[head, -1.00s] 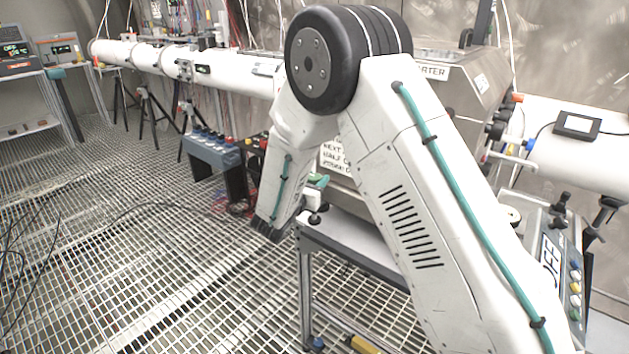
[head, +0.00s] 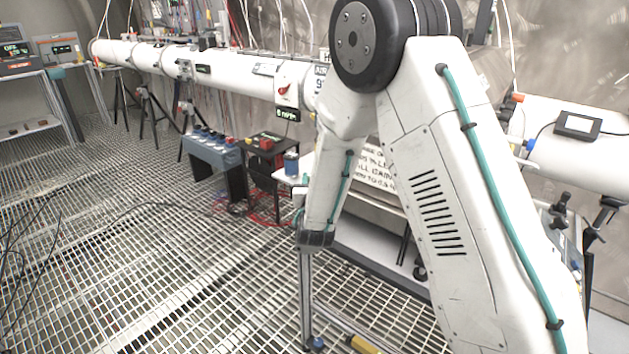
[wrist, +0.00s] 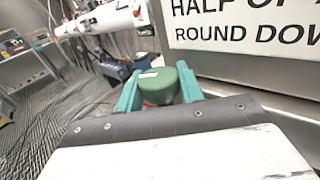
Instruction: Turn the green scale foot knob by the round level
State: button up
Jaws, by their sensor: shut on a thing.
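In the wrist view the green knob (wrist: 158,88), a rounded dark green block with a small pale mark on its top, sits between the two teal fingers of my gripper (wrist: 159,84). The fingers are shut on it, one on each side. What the knob is fixed to is hidden below it by my own wrist. In the head view my forearm hides most of the gripper and the knob. I cannot make out the round level in either view.
A white sign with black lettering (wrist: 245,35) stands close at the right of the wrist view. In the head view a blue jar (head: 291,164) stands left of my forearm. A blue-grey bench (head: 212,155) stands farther left. The grated floor (head: 150,265) is mostly clear.

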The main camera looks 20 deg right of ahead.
jog(key=shift+n+y, duration=0.3)
jog(key=shift+y, duration=0.1)
jog(key=o, duration=1)
jog(key=shift+s, duration=0.1)
jog(key=v, duration=0.7)
jog(key=shift+s+a+f, duration=0.1)
jog(key=shift+s, duration=0.2)
jog(key=shift+c, duration=0.2)
